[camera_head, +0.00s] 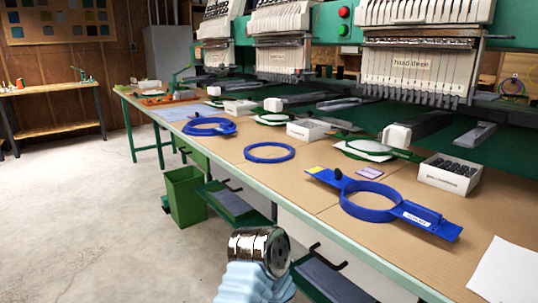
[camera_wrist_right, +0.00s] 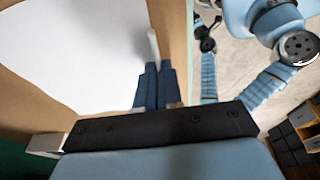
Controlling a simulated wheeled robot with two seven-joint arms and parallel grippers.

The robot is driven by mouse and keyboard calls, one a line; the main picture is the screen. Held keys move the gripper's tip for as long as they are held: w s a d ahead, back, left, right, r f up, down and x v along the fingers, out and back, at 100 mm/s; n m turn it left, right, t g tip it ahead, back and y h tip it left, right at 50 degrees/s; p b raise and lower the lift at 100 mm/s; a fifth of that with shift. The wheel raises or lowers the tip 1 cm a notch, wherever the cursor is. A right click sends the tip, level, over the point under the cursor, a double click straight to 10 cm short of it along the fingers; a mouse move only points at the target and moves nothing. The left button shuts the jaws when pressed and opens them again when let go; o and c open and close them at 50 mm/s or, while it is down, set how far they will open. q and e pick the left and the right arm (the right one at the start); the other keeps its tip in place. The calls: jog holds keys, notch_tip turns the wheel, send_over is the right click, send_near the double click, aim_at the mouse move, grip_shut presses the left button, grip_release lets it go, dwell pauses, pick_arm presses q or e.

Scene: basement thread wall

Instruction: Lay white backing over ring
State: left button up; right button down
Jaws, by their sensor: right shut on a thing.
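The white backing (camera_head: 507,270) is a flat white sheet at the bottom right of the head view, at the table's front edge and partly cut off. In the right wrist view the backing (camera_wrist_right: 70,55) fills the upper left. My right gripper (camera_wrist_right: 158,65) has its dark blue fingers shut on the backing's edge, where a narrow white strip shows. It is outside the head view. A blue ring (camera_head: 352,205) with two flat side arms and a white label lies on the table, left of the backing and apart from it. A plain blue ring (camera_head: 270,145) lies farther left. My left gripper is not visible.
A white box of dark parts (camera_head: 448,176) stands behind the labelled ring. Embroidery machine heads (camera_head: 411,60) overhang the back. The brown tabletop (camera_head: 315,215) is bare between the rings. A green bin (camera_head: 185,197) stands on the floor.

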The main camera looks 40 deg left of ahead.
jog(key=p+v, duration=0.2)
jog(key=a+p+v, duration=0.1)
jog(key=p+v, duration=0.2)
jog(key=shift+w+r, duration=0.15)
dwell(0.4)
